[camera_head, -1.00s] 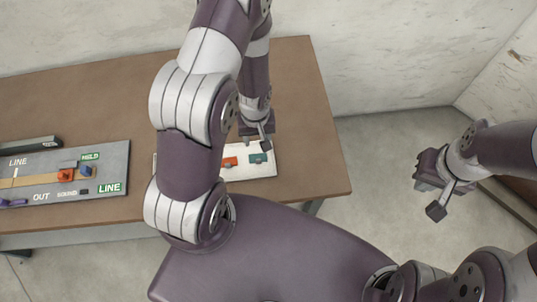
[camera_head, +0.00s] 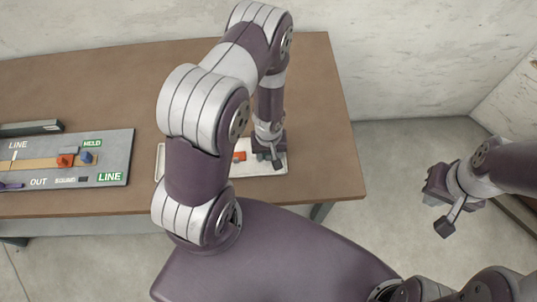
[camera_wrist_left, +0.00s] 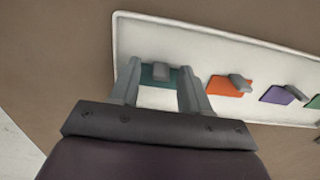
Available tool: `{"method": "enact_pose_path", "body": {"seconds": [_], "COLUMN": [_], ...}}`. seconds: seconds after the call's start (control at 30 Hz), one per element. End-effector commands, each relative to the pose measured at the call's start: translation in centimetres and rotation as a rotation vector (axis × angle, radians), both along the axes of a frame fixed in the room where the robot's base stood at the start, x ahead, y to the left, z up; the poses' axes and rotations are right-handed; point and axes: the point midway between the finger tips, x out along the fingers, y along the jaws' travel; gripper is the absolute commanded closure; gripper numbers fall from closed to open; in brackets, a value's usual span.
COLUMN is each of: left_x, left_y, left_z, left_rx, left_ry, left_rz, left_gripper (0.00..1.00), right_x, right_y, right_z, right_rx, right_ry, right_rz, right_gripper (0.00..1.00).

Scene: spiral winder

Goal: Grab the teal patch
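The teal patch (camera_wrist_left: 148,77) with its grey tab (camera_wrist_left: 160,73) lies at one end of a white tray (camera_wrist_left: 135,33) in the left wrist view. My left gripper (camera_wrist_left: 158,88) is open, its two fingers on either side of the tab with gaps between. In the head view the left gripper (camera_head: 271,154) is low over the right end of the tray and hides most of the teal patch. My right gripper (camera_head: 441,208) is off the table over the floor at the right; its finger opening is not clear.
An orange patch (camera_wrist_left: 230,87) and a purple patch (camera_wrist_left: 280,95), each with a tab, lie beside the teal one. A grey panel (camera_head: 115,150) with LINE, HELD and OUT labels is on the brown table (camera_head: 330,185) at the left.

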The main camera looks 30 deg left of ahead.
Motion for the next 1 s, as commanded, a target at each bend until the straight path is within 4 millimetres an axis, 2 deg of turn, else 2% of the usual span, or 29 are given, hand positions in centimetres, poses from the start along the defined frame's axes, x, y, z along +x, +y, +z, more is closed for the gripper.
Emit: {"method": "enact_pose_path", "body": {"seconds": [0.03, 0.1, 0.13, 0.57, 0.67, 0.83, 0.9, 1.0], "left_x": [0.0, 0.0, 0.0, 0.1, 0.1, -0.1, -1.3, -2.9], "left_y": [0.0, 0.0, 0.0, 0.0, 0.0, -0.2, -1.5, -3.1], "left_z": [0.0, 0.0, 0.0, 0.4, 1.4, 4.7, 5.0, 6.5], "left_rx": [0.0, 0.0, 0.0, 0.001, 0.0, 0.0, 0.0, -0.001], "left_ry": [0.0, 0.0, 0.0, -0.001, -0.001, -0.001, -0.002, -0.003], "left_rz": [0.0, 0.0, 0.0, 0.0, -0.001, -0.002, -0.006, -0.007], "left_gripper": [0.71, 0.93, 1.0, 1.0, 1.0, 1.0, 1.0, 1.0], "right_x": [0.0, 0.0, 0.0, 0.0, 0.0, 0.0, 0.0, 0.0], "right_y": [0.0, 0.0, 0.0, 0.0, 0.0, 0.0, 0.0, 0.0], "right_z": [0.0, 0.0, 0.0, 0.1, 0.5, 1.4, 0.2, -0.2], "right_rx": [0.0, 0.0, 0.0, 0.0, 0.0, 0.0, 0.0, 0.0], "right_ry": [0.0, 0.0, 0.0, 0.0, 0.0, -0.001, 0.0, 0.001], "right_rz": [0.0, 0.0, 0.0, 0.0, 0.0, 0.0, 0.0, 0.0], "right_gripper": [1.0, 1.0, 1.0, 1.0, 1.0, 1.0, 1.0, 1.0]}}
